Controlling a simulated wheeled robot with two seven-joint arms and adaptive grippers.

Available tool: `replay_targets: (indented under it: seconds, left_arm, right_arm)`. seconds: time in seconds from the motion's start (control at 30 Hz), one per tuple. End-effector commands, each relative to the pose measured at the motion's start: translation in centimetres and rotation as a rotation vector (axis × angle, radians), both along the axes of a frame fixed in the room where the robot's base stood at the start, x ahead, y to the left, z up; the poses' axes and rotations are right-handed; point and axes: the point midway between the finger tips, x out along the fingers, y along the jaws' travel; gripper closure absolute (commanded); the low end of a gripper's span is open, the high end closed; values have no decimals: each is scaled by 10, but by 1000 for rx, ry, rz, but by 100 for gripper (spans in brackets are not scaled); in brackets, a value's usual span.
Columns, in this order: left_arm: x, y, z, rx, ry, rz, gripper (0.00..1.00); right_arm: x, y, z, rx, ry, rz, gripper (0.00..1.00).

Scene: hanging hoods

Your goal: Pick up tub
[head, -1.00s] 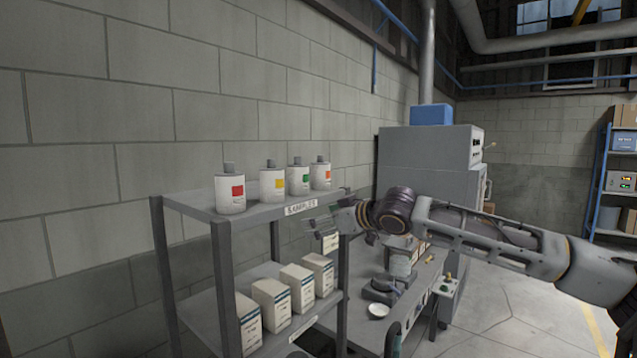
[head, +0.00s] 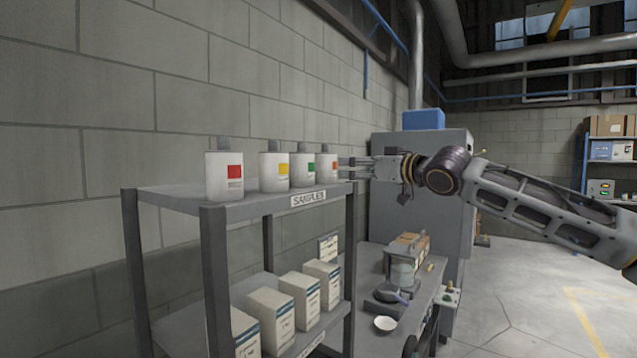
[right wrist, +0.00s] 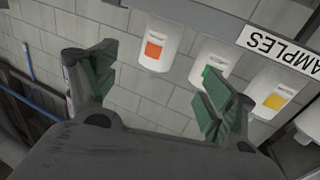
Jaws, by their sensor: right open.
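White tubs with grey caps stand in a row on the top shelf. Their labels are red (head: 225,177), yellow (head: 273,172), green (head: 303,170) and orange (head: 327,164). My right gripper (head: 347,168) is open and empty at the right end of the row, close to the orange-label tub. In the right wrist view its fingers (right wrist: 162,72) are spread, with the orange-label tub (right wrist: 157,44) ahead between them in the picture. The green-label tub (right wrist: 211,64) is partly hidden by one finger. I cannot tell the exact gap to the tubs. My left gripper is not in view.
The grey shelf rack (head: 260,206) carries a SAMPLES sign (head: 308,199) on its front edge. White boxes (head: 298,295) fill the shelf below. A bench with a white dish (head: 385,323) lies beyond. A block wall is close behind the tubs.

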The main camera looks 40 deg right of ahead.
Motion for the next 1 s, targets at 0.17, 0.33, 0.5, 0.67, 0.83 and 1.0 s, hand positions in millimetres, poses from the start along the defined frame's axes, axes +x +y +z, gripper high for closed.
replay_targets:
  seconds: [0.17, 0.33, 0.5, 0.67, 0.83, 1.0]
  left_arm:
    - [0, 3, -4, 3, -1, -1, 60]
    - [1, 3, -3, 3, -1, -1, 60]
    - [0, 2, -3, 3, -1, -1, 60]
    - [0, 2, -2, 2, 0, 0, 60]
    - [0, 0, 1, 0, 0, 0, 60]
    - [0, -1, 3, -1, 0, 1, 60]
  right_arm:
    - [-4, -3, 1, 5, -10, -5, 16]
    - [-4, -3, 2, 5, -10, -5, 16]
    - [-3, -3, 1, 5, -9, -4, 16]
    - [2, -3, 1, 5, -8, -3, 16]
    - [12, -2, 1, 5, -7, -2, 16]
    - [25, -3, 1, 6, -8, -3, 16]
